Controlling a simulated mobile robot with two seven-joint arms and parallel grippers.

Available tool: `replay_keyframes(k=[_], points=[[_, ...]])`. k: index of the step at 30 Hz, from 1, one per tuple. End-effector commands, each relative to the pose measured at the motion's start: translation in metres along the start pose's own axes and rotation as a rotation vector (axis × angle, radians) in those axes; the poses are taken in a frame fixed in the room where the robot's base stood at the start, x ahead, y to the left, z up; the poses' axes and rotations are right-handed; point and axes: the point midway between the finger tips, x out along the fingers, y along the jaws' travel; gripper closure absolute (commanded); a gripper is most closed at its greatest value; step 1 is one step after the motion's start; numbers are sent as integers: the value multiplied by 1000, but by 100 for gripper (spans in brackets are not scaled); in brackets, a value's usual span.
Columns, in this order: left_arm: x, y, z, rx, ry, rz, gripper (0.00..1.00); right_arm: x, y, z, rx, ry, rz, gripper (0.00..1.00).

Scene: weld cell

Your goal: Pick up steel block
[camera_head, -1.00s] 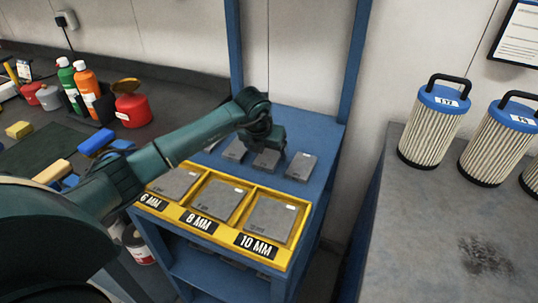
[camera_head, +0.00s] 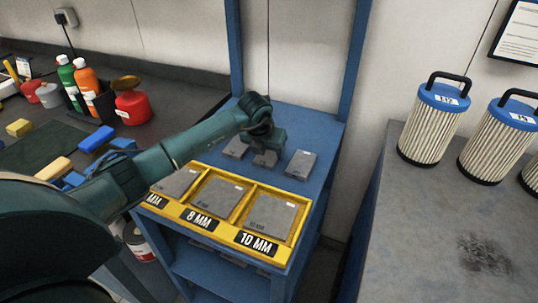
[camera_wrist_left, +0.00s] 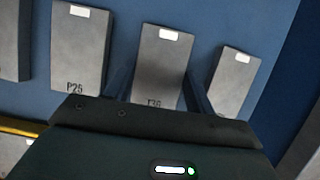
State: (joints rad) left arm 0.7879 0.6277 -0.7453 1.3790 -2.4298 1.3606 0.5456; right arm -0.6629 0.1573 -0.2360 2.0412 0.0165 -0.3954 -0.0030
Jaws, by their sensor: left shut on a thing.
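Several grey steel blocks with white labels stand on the blue rack shelf. In the head view, the left block (camera_head: 236,147), middle block (camera_head: 265,159) and right block (camera_head: 301,164) show behind the yellow tray. My left gripper (camera_head: 265,142) is over the middle block, partly hiding it. In the left wrist view, the gripper (camera_wrist_left: 160,90) has one finger on each side of the middle block (camera_wrist_left: 160,55) and is shut on it. I cannot tell whether the held block is clear of the shelf.
A yellow tray (camera_head: 246,219) with several grey plates in labelled compartments is at the shelf front. Blue uprights (camera_head: 357,60) flank the shelf. A grey bench (camera_head: 430,220) with filter canisters is at right; a dark bench (camera_head: 60,125) with bottles is at left.

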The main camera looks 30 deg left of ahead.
Motion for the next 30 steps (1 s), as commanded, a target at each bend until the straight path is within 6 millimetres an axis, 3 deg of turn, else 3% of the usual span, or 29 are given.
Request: replay_keyframes(k=[10,19,30], points=[[0,0,0,0,-1,0,94,-2,-1,3,3,-7,-2,64],[-6,0,5,-1,-9,-2,95,-1,-1,3,2,-6,-1,64],[-63,0,29,-1,-13,-2,95,4,-1,1,-1,18,-4,64]])
